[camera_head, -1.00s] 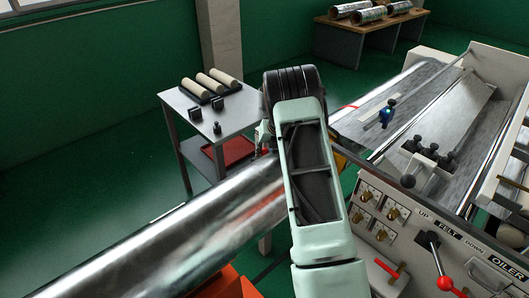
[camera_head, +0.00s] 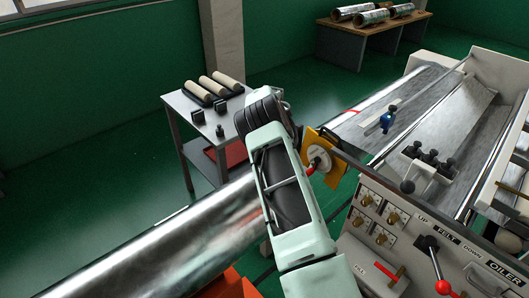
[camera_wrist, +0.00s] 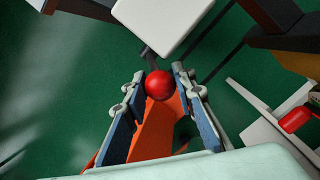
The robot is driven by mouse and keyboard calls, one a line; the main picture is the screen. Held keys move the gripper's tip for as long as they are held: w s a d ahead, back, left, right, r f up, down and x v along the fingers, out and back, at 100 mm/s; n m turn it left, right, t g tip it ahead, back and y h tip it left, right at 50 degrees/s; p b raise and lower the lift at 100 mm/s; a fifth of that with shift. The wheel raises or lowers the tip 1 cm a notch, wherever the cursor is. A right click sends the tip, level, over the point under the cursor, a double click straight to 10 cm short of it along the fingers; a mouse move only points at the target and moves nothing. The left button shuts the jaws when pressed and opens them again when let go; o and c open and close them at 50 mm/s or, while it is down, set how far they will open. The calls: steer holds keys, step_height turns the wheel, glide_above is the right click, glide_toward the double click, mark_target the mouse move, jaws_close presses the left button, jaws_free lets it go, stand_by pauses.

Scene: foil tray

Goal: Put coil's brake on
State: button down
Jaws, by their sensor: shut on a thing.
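The coil (camera_head: 165,240) is a large shiny foil roll lying slantwise from the lower left to behind my arm in the head view. In the wrist view, my gripper (camera_wrist: 158,80) has its two blue-padded fingers on either side of a red ball knob (camera_wrist: 158,86) and is shut on it. The knob appears to be the brake lever's end; a dark rod shows just beyond it. Whether the brake is on cannot be told. In the head view my arm hides the gripper and the knob.
A yellow plate (camera_head: 314,139) with a red handle (camera_head: 312,169) stands right of my arm. The control panel (camera_head: 405,235) with knobs and a red-tipped lever is at lower right. A grey side table (camera_head: 222,107) holds several rollers. An orange part (camera_wrist: 155,132) lies below the knob.

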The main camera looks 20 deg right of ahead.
steer(key=shift+w+r+g+h, duration=0.25)
steer(key=shift+w+g+h, duration=0.05)
steer(key=shift+w, duration=0.1)
steer(key=c, duration=1.8)
jaws_free()
steer(key=shift+o, duration=1)
steer(key=shift+f, duration=0.1)
steer(key=shift+a, duration=0.1)
step_height(320, 180, up, 12)
steer(key=s, duration=0.2)
